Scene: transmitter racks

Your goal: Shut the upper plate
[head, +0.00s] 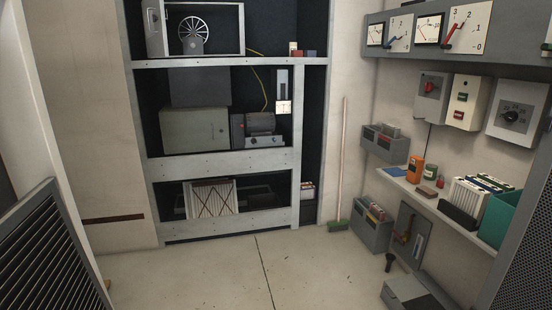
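An open rack (215,63) stands at the back wall. In its top bay a light grey plate (154,28) stands at an angle at the left side of a pale frame, and looks swung open. I cannot tell for sure that this is the upper plate. A spoked wheel (193,33) shows inside the frame. In the middle bay a grey-green box with a flat front (195,131) looks closed. The upper edge of the top bay is cut off by the picture. Neither of my grippers is in view.
A louvred panel (45,255) stands near at lower left, a mesh panel (525,235) at right. A shelf (425,193) with small items runs along the right wall. A broom (341,165) leans by the rack; a grey box (415,292) lies below. The middle floor is clear.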

